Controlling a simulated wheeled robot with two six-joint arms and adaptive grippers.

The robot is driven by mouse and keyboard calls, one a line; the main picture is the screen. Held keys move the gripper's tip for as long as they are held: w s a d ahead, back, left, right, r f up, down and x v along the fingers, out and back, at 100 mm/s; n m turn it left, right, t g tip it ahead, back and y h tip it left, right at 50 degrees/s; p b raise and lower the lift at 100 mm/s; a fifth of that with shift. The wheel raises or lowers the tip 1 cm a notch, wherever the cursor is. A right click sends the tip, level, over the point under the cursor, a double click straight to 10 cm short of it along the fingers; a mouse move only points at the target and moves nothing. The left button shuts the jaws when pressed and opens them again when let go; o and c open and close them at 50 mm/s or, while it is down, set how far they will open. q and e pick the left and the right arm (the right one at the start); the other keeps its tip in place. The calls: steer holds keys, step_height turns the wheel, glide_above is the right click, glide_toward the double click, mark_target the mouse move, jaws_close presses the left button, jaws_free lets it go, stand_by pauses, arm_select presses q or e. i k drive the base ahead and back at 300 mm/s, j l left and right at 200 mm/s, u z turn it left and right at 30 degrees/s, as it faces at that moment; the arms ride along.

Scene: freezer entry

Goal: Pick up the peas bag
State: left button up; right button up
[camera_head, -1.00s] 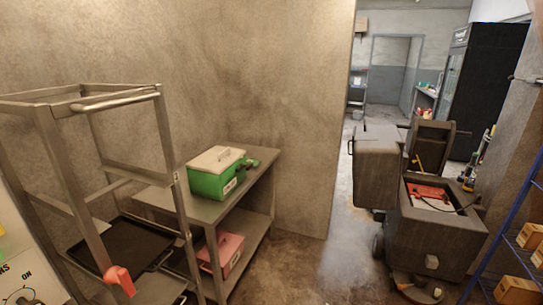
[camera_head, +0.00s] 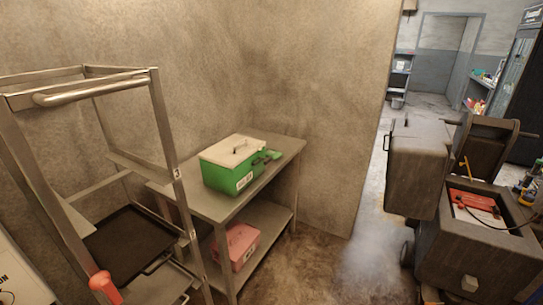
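No bag that I can make out as the peas bag shows in the head view. A green box with a cream lid (camera_head: 232,172) stands on the upper shelf of a metal table (camera_head: 205,204). Small dark green items (camera_head: 267,157) sit at the box's right side; I cannot tell what they are. A pink box (camera_head: 237,245) is on the lower shelf. The contents of both boxes are hidden. Neither of my grippers is in view.
A tall metal rack (camera_head: 166,135) with a black tray (camera_head: 130,246) stands at the left, close to the table. A bulky grey cleaning machine (camera_head: 478,245) stands at the right. Open floor (camera_head: 335,270) lies between table and machine, with a passage behind.

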mark_target(275, 154)
steer(key=i+l+u, duration=0.15)
steer(key=u, duration=1.05)
steer(key=i+l+u, duration=0.2)
steer(key=l+u, duration=0.2)
steer(key=l, duration=0.45)
steer(key=i+l+u, duration=0.1)
steer(key=l+u, duration=0.3)
steer(key=l, duration=0.5)
steer(key=l+u, duration=0.45)
steer(key=l, duration=0.4)
steer(key=k, duration=0.05)
